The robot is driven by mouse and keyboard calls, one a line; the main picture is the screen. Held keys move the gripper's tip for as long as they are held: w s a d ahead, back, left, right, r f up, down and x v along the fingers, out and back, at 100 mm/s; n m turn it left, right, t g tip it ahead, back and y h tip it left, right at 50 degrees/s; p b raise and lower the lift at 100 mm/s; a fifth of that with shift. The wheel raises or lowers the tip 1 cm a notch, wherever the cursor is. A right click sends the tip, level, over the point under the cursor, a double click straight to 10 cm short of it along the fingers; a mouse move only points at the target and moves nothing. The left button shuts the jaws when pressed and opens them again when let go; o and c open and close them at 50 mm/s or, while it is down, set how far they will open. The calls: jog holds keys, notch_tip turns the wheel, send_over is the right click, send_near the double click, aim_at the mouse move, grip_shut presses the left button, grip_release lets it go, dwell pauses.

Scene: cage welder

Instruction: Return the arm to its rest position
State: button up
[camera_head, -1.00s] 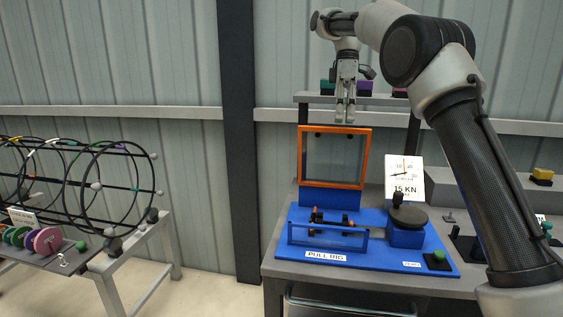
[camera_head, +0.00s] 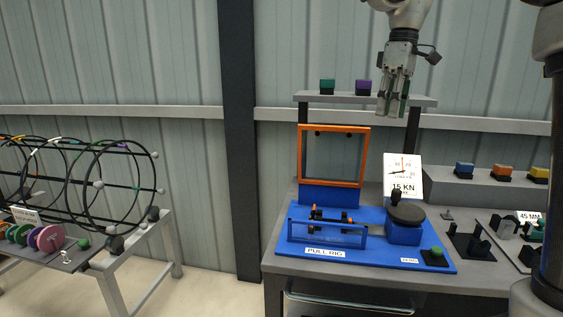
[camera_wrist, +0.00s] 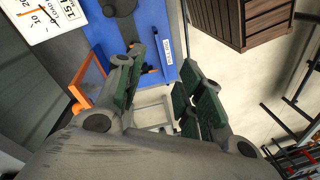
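My gripper (camera_head: 393,106) hangs pointing down, high above the bench, in front of the upper shelf. Its two green-padded fingers stand apart with nothing between them, as the wrist view (camera_wrist: 163,92) shows. Below it is the blue pull rig (camera_head: 382,255) with an orange-framed window (camera_head: 299,157) standing at its back. The dial sign (camera_head: 403,174), marked 15 KN, stands behind a dark round knob (camera_head: 407,214). My gripper touches none of these.
The shelf (camera_head: 420,101) carries a teal block (camera_head: 327,85) and a purple block (camera_head: 363,87). A grey ledge (camera_head: 440,188) at right holds blue, orange and yellow blocks. A rack of black hoops (camera_head: 82,195) stands at left. A slatted wooden crate (camera_wrist: 255,22) shows in the wrist view.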

jog(key=s+d+f+m+t, duration=0.1)
jog(key=s+d+f+m, duration=0.2)
jog(key=s, duration=0.5)
jog(key=s+d+f+m+t, duration=0.2)
jog(key=s+f, duration=0.4)
jog(key=s, duration=0.3)
jog(key=s+d+f+m+t+h, duration=0.1)
jog(key=s+d+f+m, duration=0.3)
jog(key=s, duration=0.4)
jog(key=shift+s+d+f+m+t, duration=0.25)
jog(key=shift+d+f+m+t, duration=0.15)
jog(key=shift+d+f+t, duration=0.25)
